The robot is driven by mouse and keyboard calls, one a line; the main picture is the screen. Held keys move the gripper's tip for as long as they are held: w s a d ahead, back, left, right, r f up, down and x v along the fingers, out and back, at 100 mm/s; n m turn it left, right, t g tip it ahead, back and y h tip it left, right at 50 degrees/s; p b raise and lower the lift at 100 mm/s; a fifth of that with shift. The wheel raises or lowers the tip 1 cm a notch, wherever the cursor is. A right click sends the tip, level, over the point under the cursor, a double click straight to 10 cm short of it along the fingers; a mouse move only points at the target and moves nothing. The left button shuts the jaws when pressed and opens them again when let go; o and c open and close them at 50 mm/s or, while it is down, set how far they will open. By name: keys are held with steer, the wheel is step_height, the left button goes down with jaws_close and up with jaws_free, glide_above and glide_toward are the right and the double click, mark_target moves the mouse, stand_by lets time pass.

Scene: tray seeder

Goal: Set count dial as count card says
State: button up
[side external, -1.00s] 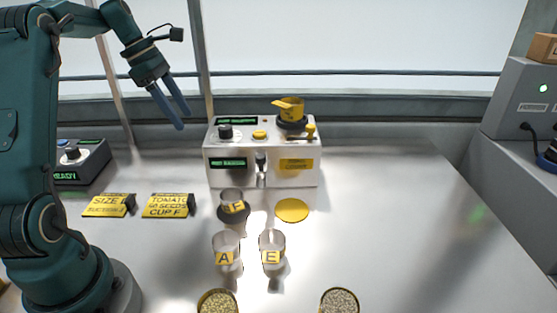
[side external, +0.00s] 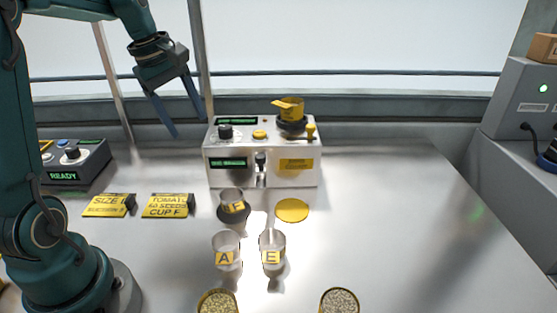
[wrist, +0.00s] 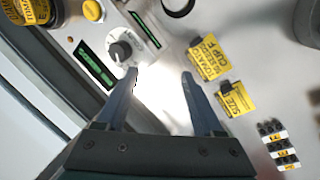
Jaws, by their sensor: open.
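The count dial, a black knob (side external: 225,132), sits on the top left of the white counter machine (side external: 292,180). It also shows in the wrist view (wrist: 121,50), just beyond my left fingertip. The yellow count card (side external: 168,206) stands on the table left of the machine and reads "TOMATO", a seeds line that looks like "40 SEEDS", and "CUP F". It also shows in the wrist view (wrist: 208,60). My gripper (side external: 186,120) is open and empty, above and to the left of the machine, with its fingers pointing down and apart from the dial.
A yellow size card (side external: 108,206) stands left of the count card. Cup F (side external: 233,203), cup A (side external: 226,248) and cup E (side external: 272,248) stand in front of the machine. A dark box reading "READY" (side external: 80,165) is at the left.

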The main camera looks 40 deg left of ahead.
steer(key=s+d+m+t, duration=0.1)
steer(key=s+d+m, duration=0.6)
steer(key=m, duration=0.4)
steer(key=s+d+m+t, duration=0.1)
steer(key=s+d+m, duration=0.5)
steer(key=d+m, duration=0.4)
steer(key=w+a+m+g, duration=0.3)
steer(key=a, duration=0.6)
steer(key=w+a+m+g, duration=0.2)
steer(key=a+m, duration=0.1)
steer(key=a, duration=0.6)
step_height(320, 180, down, 9)
steer(key=shift+f, duration=0.2)
step_height(320, 180, up, 11)
steer(key=s+d+f+n+t, duration=0.1)
steer(key=s+d+n+t, duration=0.1)
steer(key=d, duration=0.6)
steer(key=s+d+f+n+t, duration=0.1)
steer(key=s+d+n+t, duration=0.1)
steer(key=d, duration=0.7)
steer(key=n+t, duration=0.1)
steer(key=n, duration=0.1)
steer(key=shift+s+d+f+n+t, duration=0.2)
steer(key=shift+s+n+t, duration=0.1)
steer(key=shift+s+n, duration=0.1)
